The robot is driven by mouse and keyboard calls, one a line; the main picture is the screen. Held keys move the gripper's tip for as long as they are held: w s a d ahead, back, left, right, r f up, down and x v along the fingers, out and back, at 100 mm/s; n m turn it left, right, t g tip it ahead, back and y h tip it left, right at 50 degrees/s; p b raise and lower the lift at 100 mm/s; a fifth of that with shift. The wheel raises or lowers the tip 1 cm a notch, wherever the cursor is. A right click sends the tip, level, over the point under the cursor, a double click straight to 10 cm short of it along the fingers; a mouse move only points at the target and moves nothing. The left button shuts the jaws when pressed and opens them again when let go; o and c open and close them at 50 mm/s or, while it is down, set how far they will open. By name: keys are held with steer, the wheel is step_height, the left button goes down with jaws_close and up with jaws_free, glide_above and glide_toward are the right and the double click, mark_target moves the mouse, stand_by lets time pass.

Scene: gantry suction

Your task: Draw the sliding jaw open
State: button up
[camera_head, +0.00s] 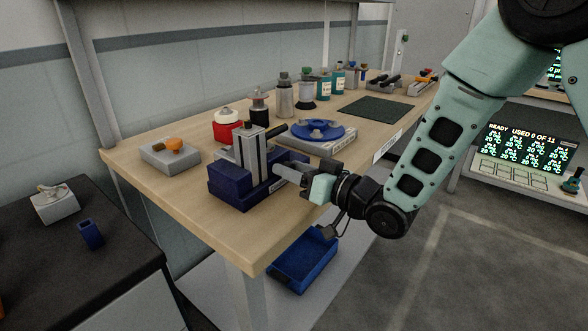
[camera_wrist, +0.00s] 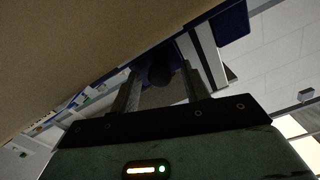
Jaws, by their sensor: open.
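A blue vise (camera_head: 232,190) with upright grey jaw plates (camera_head: 250,155) stands near the front edge of the wooden bench. I cannot tell which plate is the sliding jaw. A dark bar (camera_head: 276,132) juts from its top. My gripper (camera_head: 280,172) is at the vise's right side, its fingers reaching toward the jaw plates. In the wrist view my gripper (camera_wrist: 160,75) is open, with a dark round knob (camera_wrist: 160,76) between the fingers. I cannot tell whether the fingers touch it. The blue vise body also shows in the wrist view (camera_wrist: 231,23).
A grey block with an orange part (camera_head: 170,155) sits left of the vise. A red container (camera_head: 227,127), a blue round fixture (camera_head: 317,130) and several bottles stand behind it. A blue bin (camera_head: 303,262) lies below the bench. A dark mat (camera_head: 380,108) lies farther back.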

jaws_close()
steer(key=w+d, duration=0.2)
steer(key=w, duration=0.1)
steer(key=shift+w+d, duration=0.25)
steer(key=shift+d, duration=0.05)
jaws_free()
steer(key=shift+s, duration=0.1)
steer(key=p+v, duration=0.1)
steer(key=v, duration=1.6)
